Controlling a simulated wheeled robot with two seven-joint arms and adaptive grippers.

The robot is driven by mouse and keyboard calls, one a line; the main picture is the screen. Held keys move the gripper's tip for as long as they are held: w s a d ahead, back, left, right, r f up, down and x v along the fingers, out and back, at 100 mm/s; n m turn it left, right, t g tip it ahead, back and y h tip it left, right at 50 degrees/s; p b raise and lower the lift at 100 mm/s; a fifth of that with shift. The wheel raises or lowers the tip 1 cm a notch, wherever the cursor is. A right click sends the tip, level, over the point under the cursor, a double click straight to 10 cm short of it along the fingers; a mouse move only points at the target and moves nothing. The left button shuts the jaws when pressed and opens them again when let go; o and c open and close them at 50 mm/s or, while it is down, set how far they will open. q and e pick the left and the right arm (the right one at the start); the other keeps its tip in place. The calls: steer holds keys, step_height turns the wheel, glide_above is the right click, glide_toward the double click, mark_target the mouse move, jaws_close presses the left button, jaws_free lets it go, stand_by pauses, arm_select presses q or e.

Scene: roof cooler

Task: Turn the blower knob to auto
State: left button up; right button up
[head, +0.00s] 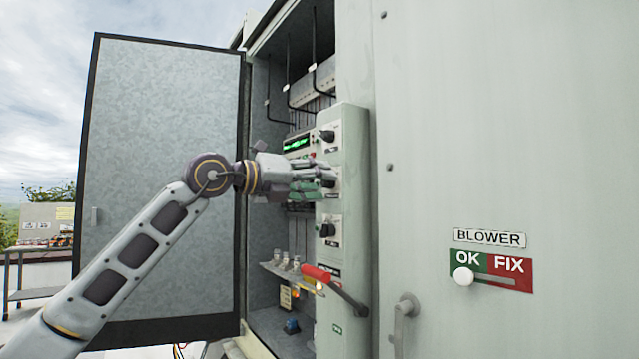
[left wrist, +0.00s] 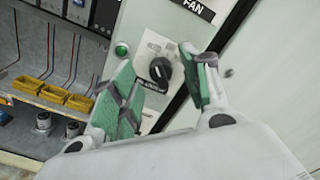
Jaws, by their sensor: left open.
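In the left wrist view a black rotary knob (left wrist: 161,70) sits on a pale plate beside a green lamp (left wrist: 121,49), with a partly cut-off label ending in FAN (left wrist: 197,8) nearby. My left gripper (left wrist: 164,82) is open, its green-padded fingers on either side of this knob. Contact cannot be told. In the head view the left gripper (head: 324,180) is at the middle of the narrow control panel (head: 348,160), partly hiding the middle knob. An upper knob (head: 327,135) and a lower knob (head: 327,230) show there. The dial markings are too small to read. My right gripper is out of view.
A red-handled lever (head: 318,273) sticks out below the knobs. The open cabinet door (head: 165,130) stands at the left. A BLOWER plate (head: 489,238) and an OK/FIX slider (head: 463,277) are on the right door, near a door handle (head: 405,315). Yellow bins (left wrist: 53,94) sit inside the cabinet.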

arm_select(q)
steer(key=v, duration=1.1)
stand_by(0.6)
